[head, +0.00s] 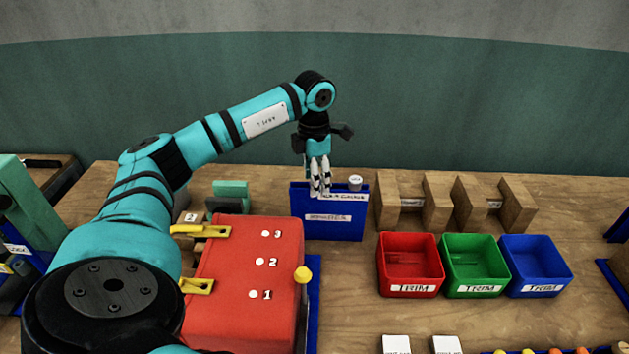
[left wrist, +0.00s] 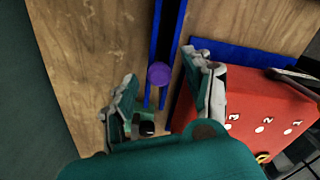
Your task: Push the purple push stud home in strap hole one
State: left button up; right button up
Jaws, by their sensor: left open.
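The purple push stud (left wrist: 159,75) shows in the left wrist view as a round purple top at the blue holder (left wrist: 163,45), between my open fingers. My left gripper (head: 320,192) points down over the blue holder (head: 330,228) in the head view; it also shows in the left wrist view (left wrist: 165,85). I cannot tell whether the fingers touch the stud. In the head view the stud is not visible. The red block (head: 230,270) carries white spots marked 3, 2 and 1, with spot one (head: 253,294) nearest. My right gripper is not in view.
A short grey-topped cylinder (head: 355,183) stands beside the gripper at the holder. Yellow clamps (head: 197,286) sit on the red block's left side, and a yellow knob (head: 302,275) on its right. Red (head: 410,288), green (head: 473,289) and blue (head: 536,289) bins stand to the right.

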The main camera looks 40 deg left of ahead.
pick_arm(q)
jog(key=c, duration=0.8)
